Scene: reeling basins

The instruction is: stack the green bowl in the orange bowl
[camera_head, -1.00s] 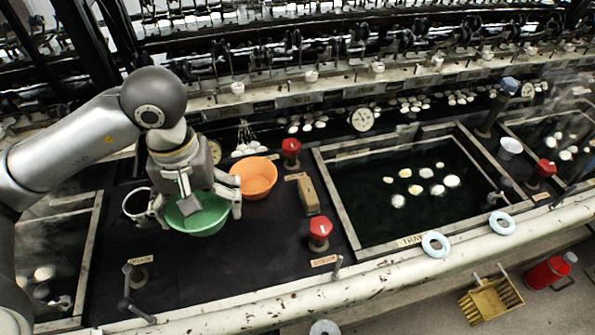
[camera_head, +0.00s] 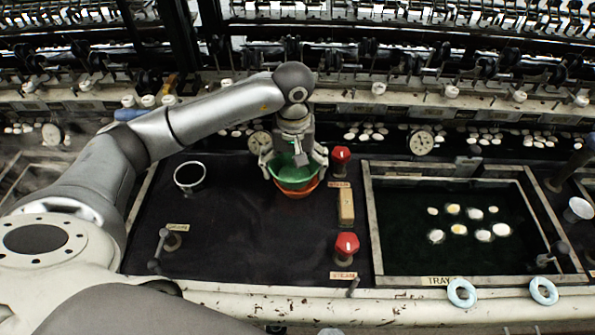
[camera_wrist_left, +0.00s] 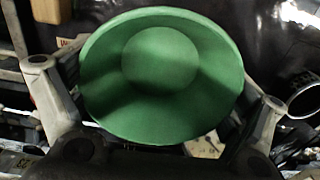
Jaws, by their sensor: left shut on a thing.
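The green bowl (camera_head: 287,173) is between the fingers of my left gripper (camera_head: 294,166), which is shut on it. In the left wrist view the green bowl (camera_wrist_left: 160,75) fills the middle, with a finger at each side. The orange bowl (camera_head: 297,193) shows as a rim and wall directly below the green bowl, on the dark bench. The green bowl overlaps it from above; I cannot tell whether it rests inside or hangs just over it. The orange bowl is hidden in the wrist view. My right gripper is out of view.
Two red valve knobs (camera_head: 341,155) (camera_head: 346,245) and a tan block (camera_head: 346,207) stand just right of the bowls. A dark-mouthed cup (camera_head: 189,177) stands to the left. A water basin (camera_head: 458,273) with pale cocoons lies further right. The bench front is mostly clear.

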